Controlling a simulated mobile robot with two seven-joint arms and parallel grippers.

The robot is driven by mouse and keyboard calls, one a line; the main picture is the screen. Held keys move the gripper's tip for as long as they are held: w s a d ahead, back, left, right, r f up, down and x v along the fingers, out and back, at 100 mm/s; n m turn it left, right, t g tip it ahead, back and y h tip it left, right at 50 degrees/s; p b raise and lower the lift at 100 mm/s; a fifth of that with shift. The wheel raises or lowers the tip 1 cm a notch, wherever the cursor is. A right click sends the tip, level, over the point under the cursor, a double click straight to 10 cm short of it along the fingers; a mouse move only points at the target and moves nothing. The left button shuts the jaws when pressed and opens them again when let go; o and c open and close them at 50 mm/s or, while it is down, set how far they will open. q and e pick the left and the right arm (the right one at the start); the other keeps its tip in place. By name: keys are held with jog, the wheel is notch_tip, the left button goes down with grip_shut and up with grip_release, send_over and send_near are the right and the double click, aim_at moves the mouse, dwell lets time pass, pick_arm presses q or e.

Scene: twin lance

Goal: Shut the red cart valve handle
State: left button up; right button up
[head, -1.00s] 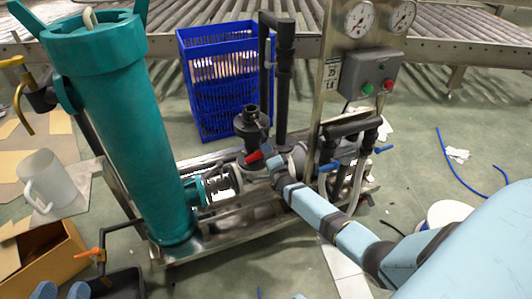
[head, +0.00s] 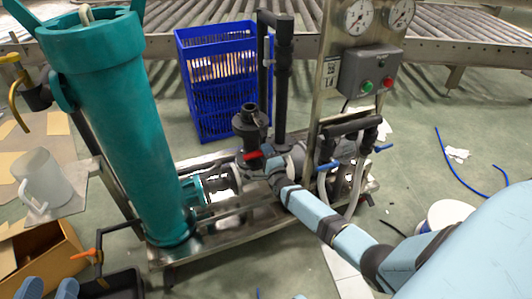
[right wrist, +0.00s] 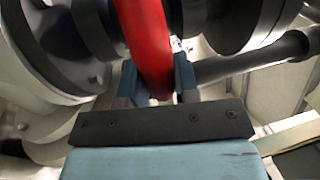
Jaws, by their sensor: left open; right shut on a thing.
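The red valve handle (head: 252,155) is on the dark pipework of the cart (head: 215,243), below the black upright fitting (head: 250,124). My right gripper (head: 270,163) reaches it from the lower right. In the right wrist view the red handle (right wrist: 147,45) runs down from the top edge. Its lower end is between the two fingers of my right gripper (right wrist: 158,84), which is shut on it. Part of the handle is hidden by the gripper. My left gripper (head: 50,287) shows only as two blue fingertips at the bottom left, apart and empty, away from the valve.
A tall teal cylinder (head: 125,130) stands on the cart's left. Gauges and a grey button box (head: 369,72) are at its right. A blue crate (head: 212,112) is behind. A white jug (head: 43,180), cardboard box (head: 52,250) and black tray are at left.

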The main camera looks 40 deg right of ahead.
jog(key=o, duration=0.9)
jog(key=shift+s+a, duration=0.1)
jog(key=shift+s, duration=0.15)
pick_arm(q)
jog(key=n+p, duration=0.1)
jog(key=s+d+n+g+p, duration=0.1)
jog(key=p, duration=0.1)
jog(key=s+f+n+p, duration=0.1)
jog(key=p, duration=0.1)
jog(key=shift+s+d+g+y, duration=0.2)
jog(key=shift+d+g+y, duration=0.1)
jog(key=shift+g, duration=0.1)
pick_arm(e)
jog(key=v, duration=1.3)
jog(key=shift+s+f, duration=0.1)
jog(key=shift+s, duration=0.05)
pick_arm(q)
jog(key=shift+r, duration=0.4)
